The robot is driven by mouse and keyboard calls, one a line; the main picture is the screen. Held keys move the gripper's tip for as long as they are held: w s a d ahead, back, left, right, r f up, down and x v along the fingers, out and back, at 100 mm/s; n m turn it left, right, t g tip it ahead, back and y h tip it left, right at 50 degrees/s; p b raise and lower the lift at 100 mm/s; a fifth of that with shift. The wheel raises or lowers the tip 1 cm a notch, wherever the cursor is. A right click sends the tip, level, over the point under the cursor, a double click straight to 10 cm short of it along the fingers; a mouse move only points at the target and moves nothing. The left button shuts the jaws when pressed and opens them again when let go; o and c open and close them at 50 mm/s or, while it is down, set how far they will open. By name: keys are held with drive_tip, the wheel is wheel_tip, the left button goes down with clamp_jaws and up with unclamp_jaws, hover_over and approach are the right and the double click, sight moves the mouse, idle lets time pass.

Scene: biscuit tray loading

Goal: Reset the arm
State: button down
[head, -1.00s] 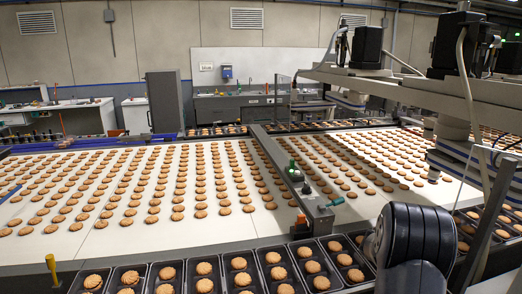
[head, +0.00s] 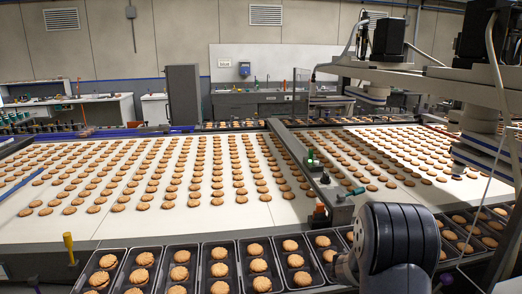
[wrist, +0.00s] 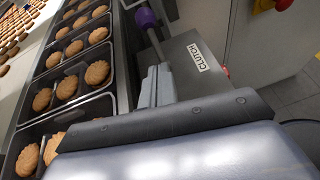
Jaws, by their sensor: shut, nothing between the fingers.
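My gripper (wrist: 157,72) shows in the wrist view as two grey fingers close together, shut and empty, in front of a grey box with a CLUTCH label (wrist: 198,58). My dark arm stands at the lower right in the head view, and the gripper is mostly hidden there.
Black trays (head: 133,250) holding round biscuits line the near edge of a wide white belt (head: 240,214) covered in biscuit rows. A yellow-handled lever (head: 68,242) stands at left. The wrist view shows a purple knob (wrist: 146,18) and a red button (wrist: 284,4).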

drive_tip(key=shift+a+f+h+b, duration=0.6)
drive_tip(key=shift+f+h+b, duration=0.35)
drive_tip(key=shift+b, duration=0.6)
drive_tip(key=shift+r, duration=0.1)
drive_tip(key=shift+s+r, duration=0.1)
